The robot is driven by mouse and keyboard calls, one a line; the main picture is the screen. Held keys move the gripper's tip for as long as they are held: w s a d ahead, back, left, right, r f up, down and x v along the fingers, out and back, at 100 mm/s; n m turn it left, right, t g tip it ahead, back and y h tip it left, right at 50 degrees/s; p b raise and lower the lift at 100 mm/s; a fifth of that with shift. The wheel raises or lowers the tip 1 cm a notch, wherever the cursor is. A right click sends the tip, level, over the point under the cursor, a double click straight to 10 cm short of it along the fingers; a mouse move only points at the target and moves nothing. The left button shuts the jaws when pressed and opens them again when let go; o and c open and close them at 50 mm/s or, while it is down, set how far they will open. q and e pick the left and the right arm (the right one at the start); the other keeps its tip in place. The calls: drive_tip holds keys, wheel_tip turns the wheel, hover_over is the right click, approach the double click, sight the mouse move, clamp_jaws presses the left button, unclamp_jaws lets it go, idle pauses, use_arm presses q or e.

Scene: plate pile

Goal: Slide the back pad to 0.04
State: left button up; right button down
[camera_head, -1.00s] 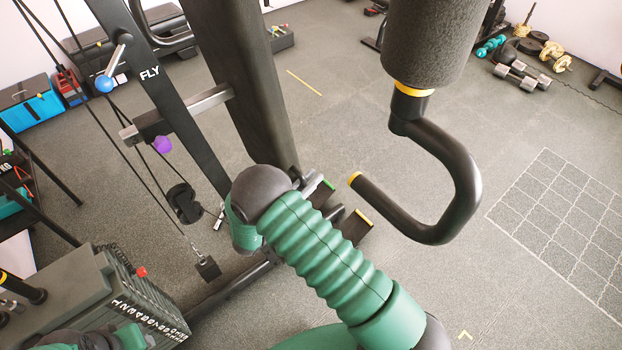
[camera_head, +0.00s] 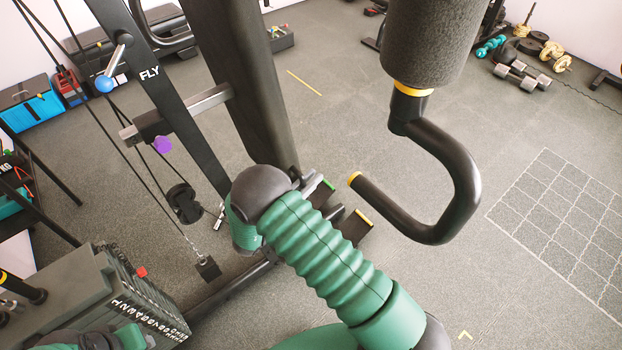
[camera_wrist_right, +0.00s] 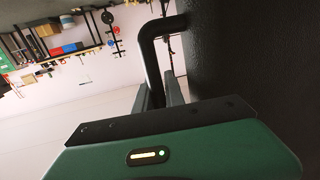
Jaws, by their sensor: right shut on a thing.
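The back pad (camera_head: 240,80) is a tall, dark padded board on the exercise machine, left of centre in the head view. In the right wrist view a dark surface (camera_wrist_right: 265,60) that looks like the pad fills the right side. My right gripper (camera_wrist_right: 160,88) is shut on a bent black bar handle (camera_wrist_right: 152,50) beside this surface. In the head view my right arm's green ribbed sleeve crosses the lower middle and hides the gripper. My left gripper is not seen. No scale for the pad's position is readable.
A dark foam roller (camera_head: 430,45) with a curved black handle (camera_head: 465,185) hangs at the right. The black FLY arm (camera_head: 165,95) and cables stand left of the pad. A weight stack (camera_head: 140,305) is at lower left. Dumbbells (camera_head: 522,75) lie far right. The middle floor is clear.

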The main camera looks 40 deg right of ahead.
drive_tip(key=shift+w, duration=0.1)
idle(0.4)
drive_tip(key=v, duration=0.4)
drive_tip(key=shift+w+a, duration=0.25)
drive_tip(key=shift+w, duration=0.1)
drive_tip(key=c, duration=1.7)
unclamp_jaws()
drive_tip(key=shift+c, duration=0.2)
drive_tip(key=shift+o, duration=0.2)
drive_tip(key=shift+d, duration=0.15)
drive_tip(key=v, duration=1.2)
drive_tip(key=shift+f, duration=0.15)
